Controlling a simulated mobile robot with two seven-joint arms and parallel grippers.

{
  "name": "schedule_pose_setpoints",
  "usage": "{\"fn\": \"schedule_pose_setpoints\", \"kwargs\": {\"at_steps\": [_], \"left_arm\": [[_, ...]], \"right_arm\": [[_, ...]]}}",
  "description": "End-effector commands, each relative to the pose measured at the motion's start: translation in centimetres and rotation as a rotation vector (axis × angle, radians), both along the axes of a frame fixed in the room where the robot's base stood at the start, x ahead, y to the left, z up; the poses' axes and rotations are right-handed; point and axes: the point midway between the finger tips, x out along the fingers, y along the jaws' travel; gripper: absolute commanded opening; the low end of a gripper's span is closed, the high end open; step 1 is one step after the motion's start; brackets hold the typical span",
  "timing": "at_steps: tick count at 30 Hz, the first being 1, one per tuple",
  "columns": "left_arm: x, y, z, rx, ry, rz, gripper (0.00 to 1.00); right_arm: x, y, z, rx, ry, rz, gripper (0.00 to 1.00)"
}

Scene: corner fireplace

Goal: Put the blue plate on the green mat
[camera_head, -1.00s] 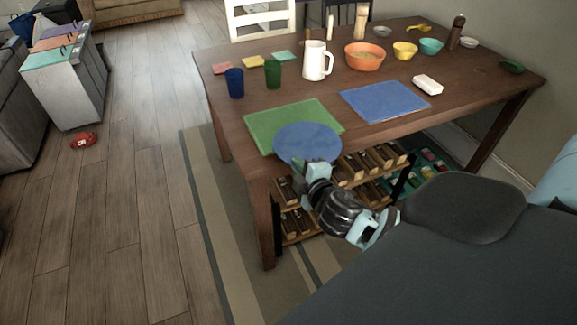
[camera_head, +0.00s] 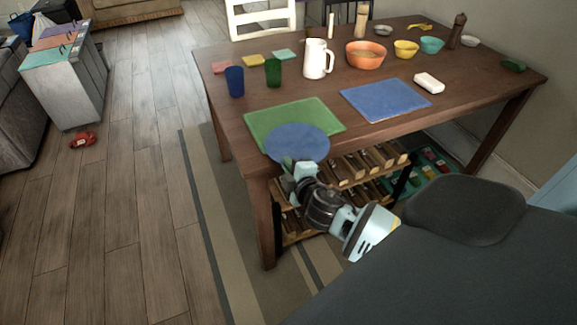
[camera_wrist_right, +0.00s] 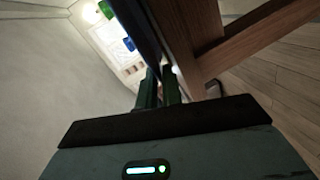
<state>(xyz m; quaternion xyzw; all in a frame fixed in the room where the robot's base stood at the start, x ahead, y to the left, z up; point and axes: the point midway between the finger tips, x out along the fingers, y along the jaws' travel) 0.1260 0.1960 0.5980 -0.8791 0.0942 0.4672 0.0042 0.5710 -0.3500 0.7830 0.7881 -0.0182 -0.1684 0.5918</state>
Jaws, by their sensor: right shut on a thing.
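The blue plate (camera_head: 298,142) is held by its near edge in my right gripper (camera_head: 289,164), at the table's front edge. In the right wrist view my right gripper's fingers (camera_wrist_right: 159,88) are shut on the plate, seen edge-on as a dark strip (camera_wrist_right: 140,32). My left gripper is not in view.
A blue mat (camera_head: 385,99) lies right of the green mat. Behind stand a blue cup (camera_head: 234,82), a green cup (camera_head: 273,72) and a white pitcher (camera_head: 317,59). An orange bowl (camera_head: 366,55) stands farther right. A bottle rack (camera_head: 362,165) is under the table.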

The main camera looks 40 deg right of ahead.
Motion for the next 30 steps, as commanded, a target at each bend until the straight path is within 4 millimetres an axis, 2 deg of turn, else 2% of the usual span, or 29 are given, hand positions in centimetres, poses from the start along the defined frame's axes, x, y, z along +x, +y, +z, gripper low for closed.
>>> {"fn": "schedule_pose_setpoints", "kwargs": {"at_steps": [10, 12, 16, 23, 27, 30], "left_arm": [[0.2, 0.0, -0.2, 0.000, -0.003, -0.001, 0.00], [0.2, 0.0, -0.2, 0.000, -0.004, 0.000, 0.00], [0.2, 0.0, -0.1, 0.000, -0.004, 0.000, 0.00], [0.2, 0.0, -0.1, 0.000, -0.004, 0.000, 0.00], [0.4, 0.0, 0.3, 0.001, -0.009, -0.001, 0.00], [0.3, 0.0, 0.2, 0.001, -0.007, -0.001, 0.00]], "right_arm": [[0.0, 0.0, -0.4, -0.002, -0.002, 0.000, 0.00], [0.0, 0.0, -0.4, 0.000, 0.000, 0.000, 0.14], [0.0, 0.0, -0.4, 0.000, -0.001, 0.000, 0.29], [0.0, 0.0, -0.4, 0.000, -0.001, 0.000, 0.29], [0.1, 0.0, 0.4, -0.001, -0.003, 0.001, 0.29], [-1.2, 0.3, 0.3, 0.002, 0.000, 0.002, 0.29]]}}
